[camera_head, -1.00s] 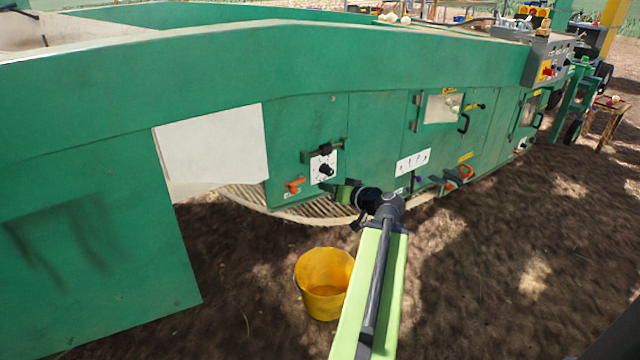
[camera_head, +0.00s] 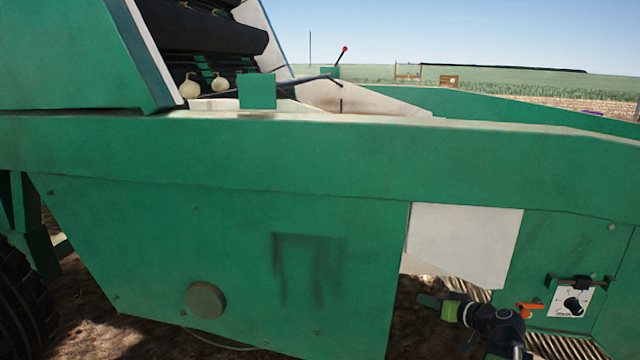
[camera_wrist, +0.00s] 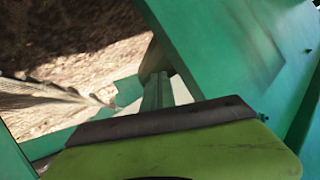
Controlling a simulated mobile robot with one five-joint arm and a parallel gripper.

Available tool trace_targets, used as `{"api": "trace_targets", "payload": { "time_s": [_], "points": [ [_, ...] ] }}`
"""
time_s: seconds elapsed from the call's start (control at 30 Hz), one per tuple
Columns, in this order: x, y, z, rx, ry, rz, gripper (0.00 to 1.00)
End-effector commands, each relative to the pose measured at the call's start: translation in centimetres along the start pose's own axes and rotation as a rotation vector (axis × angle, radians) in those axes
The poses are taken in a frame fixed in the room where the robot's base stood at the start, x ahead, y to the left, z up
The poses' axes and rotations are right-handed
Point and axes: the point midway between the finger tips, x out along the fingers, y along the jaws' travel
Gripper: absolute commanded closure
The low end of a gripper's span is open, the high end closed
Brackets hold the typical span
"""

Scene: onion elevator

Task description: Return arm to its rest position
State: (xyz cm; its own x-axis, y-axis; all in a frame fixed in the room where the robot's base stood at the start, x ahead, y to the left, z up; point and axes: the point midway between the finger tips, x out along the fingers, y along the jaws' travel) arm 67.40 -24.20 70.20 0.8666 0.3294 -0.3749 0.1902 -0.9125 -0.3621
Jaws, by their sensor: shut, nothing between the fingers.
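My arm shows at the lower right of the head view, with black joints and a lime-green band. My gripper (camera_head: 428,301) is at its left end, small and dark, in front of the gap below the white panel. It is shut and holds nothing that I can see. In the wrist view a lime-green part of mine with a dark edge fills the bottom, and green machine panels and soil lie beyond it. The fingertips are hard to make out there. The green onion machine (camera_head: 230,250) fills most of the head view.
A white panel (camera_head: 462,243) is right of the machine's large green side panel. Onions (camera_head: 190,87) lie on top at left. A dark tyre (camera_head: 25,310) stands far left.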

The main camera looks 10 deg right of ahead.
Motion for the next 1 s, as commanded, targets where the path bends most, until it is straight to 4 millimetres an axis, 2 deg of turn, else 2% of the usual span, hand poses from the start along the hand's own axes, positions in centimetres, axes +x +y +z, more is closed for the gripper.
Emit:
{"api": "trace_targets", "payload": {
  "time_s": [0.03, 0.1, 0.2, 0.3, 0.4, 0.5, 0.57, 0.63, 0.8, 0.83, 0.87, 0.9, 1.0],
  "points": [
    [2.8, -3.6, 1.3, -0.035, -0.066, -0.050, 1.00],
    [5.9, -8.0, 3.6, -0.078, -0.163, -0.104, 1.00],
    [9.1, -13.8, 7.3, -0.134, -0.312, -0.163, 1.00],
    [11.0, -18.5, 11.2, -0.183, -0.460, -0.192, 1.00],
    [11.8, -22.3, 15.0, -0.226, -0.612, -0.191, 1.00],
    [11.7, -24.7, 18.6, -0.259, -0.763, -0.146, 1.00],
    [11.1, -25.2, 20.6, -0.271, -0.859, -0.084, 1.00],
    [9.9, -24.3, 22.0, -0.261, -0.954, 0.023, 1.00],
    [5.3, -18.7, 23.0, -0.115, -1.104, 0.389, 1.00],
    [4.8, -18.4, 23.1, -0.067, -1.112, 0.436, 1.00],
    [4.6, -18.7, 22.9, -0.021, -1.105, 0.457, 1.00],
    [3.7, -19.6, 20.8, -0.030, -1.104, 0.450, 1.00],
    [2.7, -20.6, 18.4, -0.032, -1.103, 0.447, 1.00]
  ]
}}
